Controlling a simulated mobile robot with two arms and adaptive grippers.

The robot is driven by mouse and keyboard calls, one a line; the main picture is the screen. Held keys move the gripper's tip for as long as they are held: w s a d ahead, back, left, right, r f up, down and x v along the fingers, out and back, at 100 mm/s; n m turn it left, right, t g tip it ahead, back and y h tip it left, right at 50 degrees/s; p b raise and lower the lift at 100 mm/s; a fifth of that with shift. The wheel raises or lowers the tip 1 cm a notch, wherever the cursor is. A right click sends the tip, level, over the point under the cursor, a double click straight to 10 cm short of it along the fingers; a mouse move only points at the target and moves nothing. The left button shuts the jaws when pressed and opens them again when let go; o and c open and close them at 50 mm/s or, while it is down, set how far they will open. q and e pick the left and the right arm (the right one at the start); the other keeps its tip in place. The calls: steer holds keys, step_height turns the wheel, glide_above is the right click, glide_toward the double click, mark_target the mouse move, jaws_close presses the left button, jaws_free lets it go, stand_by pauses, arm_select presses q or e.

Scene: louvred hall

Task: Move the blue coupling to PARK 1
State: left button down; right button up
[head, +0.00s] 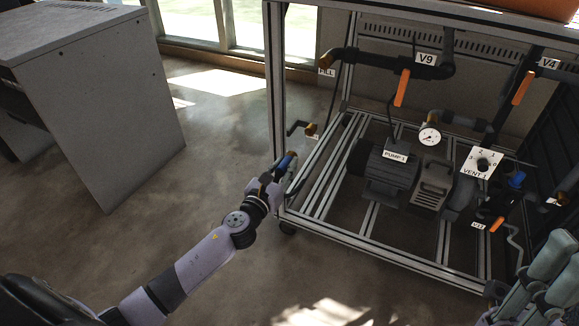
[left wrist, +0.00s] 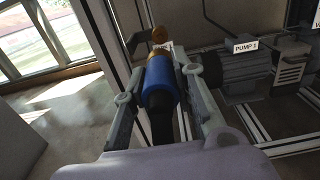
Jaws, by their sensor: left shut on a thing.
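The blue coupling (head: 286,161) is between the fingers of my left gripper (head: 279,172), beside the front left post of the metal frame. In the left wrist view the blue coupling (left wrist: 159,82) has a brass end pointing away from me and a black part towards me. The left gripper (left wrist: 160,85) has a finger on each side of it and is shut on it. Beyond it is a brass fitting (left wrist: 159,36) with a partly hidden white label. I cannot read PARK 1 anywhere. My right gripper (head: 545,280) is partly in view at the lower right; its jaw state is unclear.
The frame (head: 340,232) carries a pump (head: 386,170), a gauge (head: 429,135), a VENT 1 dial (head: 482,163) and valves with orange handles, V9 (head: 402,88) and V4 (head: 522,87). A brass fitting with a black crank (head: 311,129) is near the post. A grey cabinet (head: 110,110) stands left; floor between is clear.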

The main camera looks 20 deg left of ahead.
arm_select(q)
steer(key=w+b, duration=0.1)
steer(key=w, duration=0.7)
steer(key=shift+w+f, duration=0.15)
steer(key=shift+w, duration=0.1)
steer(key=shift+w, duration=0.15)
stand_by(0.8)
steer(key=w+b, duration=0.1)
steer(key=w, duration=0.1)
steer(key=shift+w+d, duration=0.1)
steer(key=shift+w, duration=0.25)
stand_by(0.4)
steer(key=c, duration=1.2)
jaws_free()
steer(key=shift+c, duration=0.2)
